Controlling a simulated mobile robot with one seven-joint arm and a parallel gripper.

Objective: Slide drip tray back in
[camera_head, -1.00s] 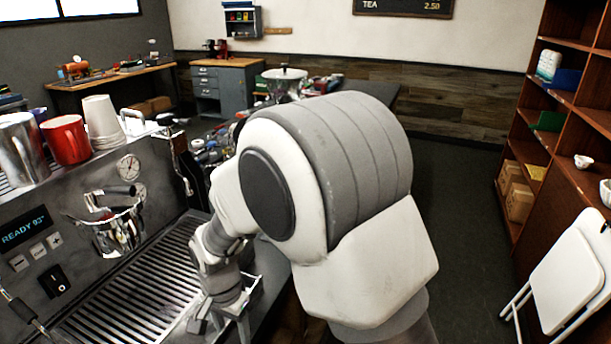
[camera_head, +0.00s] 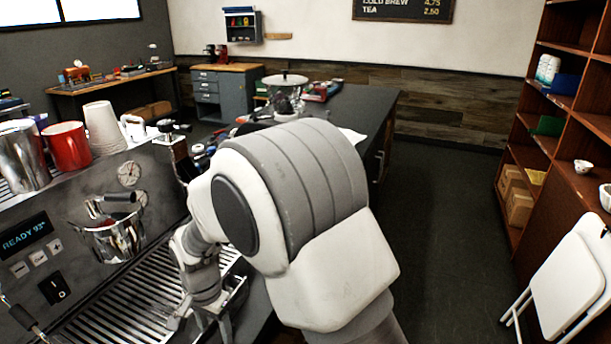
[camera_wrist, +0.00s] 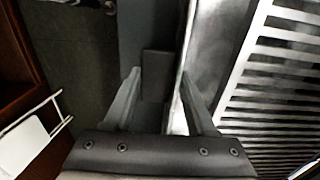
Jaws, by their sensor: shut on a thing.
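The drip tray (camera_head: 140,296) is a metal tray with a dark slatted top at the base of the silver espresso machine (camera_head: 95,210). In the wrist view its slatted grille (camera_wrist: 268,75) fills the right side, with its pale front wall running along the fingers. My gripper (camera_head: 203,320) points down at the tray's outer front edge. My arm hides part of the tray's right end in the head view.
A red mug (camera_head: 68,147), a steel pitcher (camera_head: 22,157) and paper cups (camera_head: 103,128) stand on top of the machine. A dark counter (camera_head: 365,112) lies behind my arm. A white folding chair (camera_head: 575,270) leans at the right. The floor between is clear.

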